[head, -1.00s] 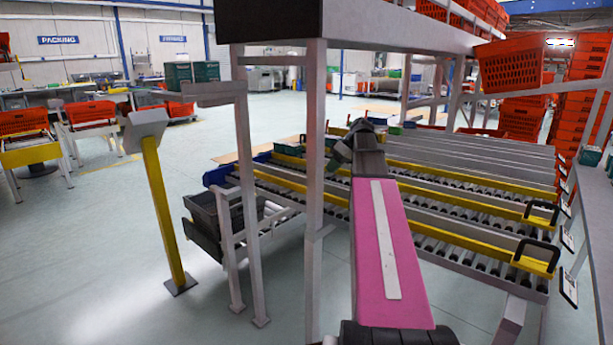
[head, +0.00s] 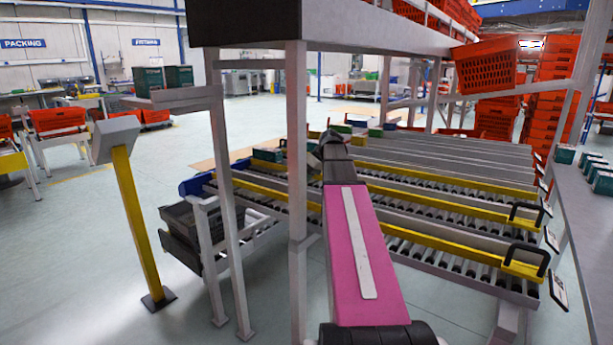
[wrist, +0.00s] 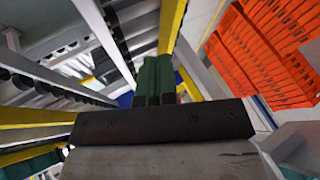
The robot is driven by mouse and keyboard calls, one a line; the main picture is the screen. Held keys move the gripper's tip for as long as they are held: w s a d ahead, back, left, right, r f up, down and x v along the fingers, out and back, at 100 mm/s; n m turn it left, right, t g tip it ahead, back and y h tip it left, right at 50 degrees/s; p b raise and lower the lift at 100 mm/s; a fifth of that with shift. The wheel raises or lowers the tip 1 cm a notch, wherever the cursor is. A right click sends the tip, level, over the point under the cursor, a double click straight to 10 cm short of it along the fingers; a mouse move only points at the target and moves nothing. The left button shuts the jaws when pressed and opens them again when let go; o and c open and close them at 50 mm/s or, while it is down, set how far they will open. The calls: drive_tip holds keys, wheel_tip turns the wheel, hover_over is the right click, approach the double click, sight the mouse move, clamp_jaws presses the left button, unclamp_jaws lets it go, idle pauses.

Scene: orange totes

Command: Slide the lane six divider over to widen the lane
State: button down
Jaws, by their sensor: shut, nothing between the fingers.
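Yellow lane dividers run along the sloped roller racks in the head view. The nearest divider (head: 450,247) and the one behind it (head: 440,202) each end in a black loop handle at the right. I cannot tell which is lane six's. My arm reaches out over the racks, and its far end hides the gripper in the head view. In the wrist view my gripper (wrist: 157,68) shows two green fingers shut together and empty. They point between yellow rails (wrist: 172,25) and a grey beam; I cannot tell whether they touch a rail.
A grey upright post (head: 298,170) stands close left of my arm, under an overhead shelf. A grey side shelf (head: 590,225) with dark green boxes is at the right. Orange totes (head: 555,95) are stacked behind. The floor at left is open around a yellow post (head: 138,220).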

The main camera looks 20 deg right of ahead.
drive_tip(key=x, duration=0.5)
drive_tip(key=shift+a+f, duration=0.2)
drive_tip(key=shift+f, duration=0.1)
